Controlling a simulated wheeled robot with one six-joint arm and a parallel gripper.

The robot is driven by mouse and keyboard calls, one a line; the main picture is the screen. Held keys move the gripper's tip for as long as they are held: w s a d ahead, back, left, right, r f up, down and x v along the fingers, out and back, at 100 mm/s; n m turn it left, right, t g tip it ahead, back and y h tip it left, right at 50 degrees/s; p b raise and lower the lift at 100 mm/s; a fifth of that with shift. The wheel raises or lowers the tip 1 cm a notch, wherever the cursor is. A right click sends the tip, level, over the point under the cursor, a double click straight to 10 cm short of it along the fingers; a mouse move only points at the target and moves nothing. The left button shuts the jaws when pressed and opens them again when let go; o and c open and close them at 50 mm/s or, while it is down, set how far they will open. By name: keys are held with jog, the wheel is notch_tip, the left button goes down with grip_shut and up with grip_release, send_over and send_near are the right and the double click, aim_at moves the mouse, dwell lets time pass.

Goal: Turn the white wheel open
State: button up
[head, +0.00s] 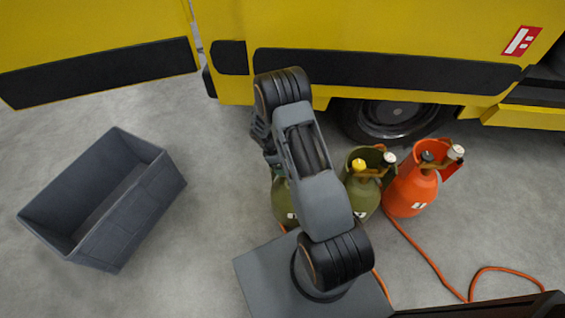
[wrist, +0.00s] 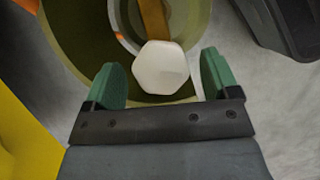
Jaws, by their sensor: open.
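A white wheel (wrist: 160,68) with a faceted rim shows in the wrist view, on a brown-yellow stem over a round olive-green bottle (wrist: 68,62). My gripper (wrist: 160,80) is open, with one green finger on each side of the wheel. I see gaps between wheel and fingers; how far the fingers reach down beside it I cannot tell. In the head view my gripper (head: 264,136) is partly hidden by my arm. It is over the leftmost green bottle (head: 281,202), whose top and wheel are hidden there.
Right of my arm stand an olive bottle (head: 364,199) with yellow and white knobs, and an orange bottle (head: 408,193) with dark and white knobs. An orange hose (head: 430,262) lies on the floor. A yellow vehicle (head: 400,25) is behind, and a grey bin (head: 128,215) at left.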

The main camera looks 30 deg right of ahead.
jog(key=p+v, duration=0.3)
jog(key=v, duration=1.1)
jog(key=shift+d+f, duration=0.1)
jog(key=s+a+r+m+t+y+p, duration=0.1)
jog(key=s+r+p, duration=0.5)
jog(key=r, duration=0.7)
jog(key=s+a+r+m+t+y+p, duration=0.1)
jog(key=s+r+m+p, duration=0.5)
jog(key=r, duration=0.8)
jog(key=s+a+r+m+t+y+p, duration=0.1)
jog(key=s+a+r+m+t+p, duration=0.2)
jog(key=s+r+p, duration=0.4)
notch_tip(320, 180, up, 8)
jog(key=shift+s+f+m+t+y, duration=0.25)
jog(key=shift+s+m+t+y, duration=0.15)
jog(key=shift+m+t, duration=0.2)
jog(key=shift+a, duration=0.1)
jog(key=shift+c, duration=0.5)
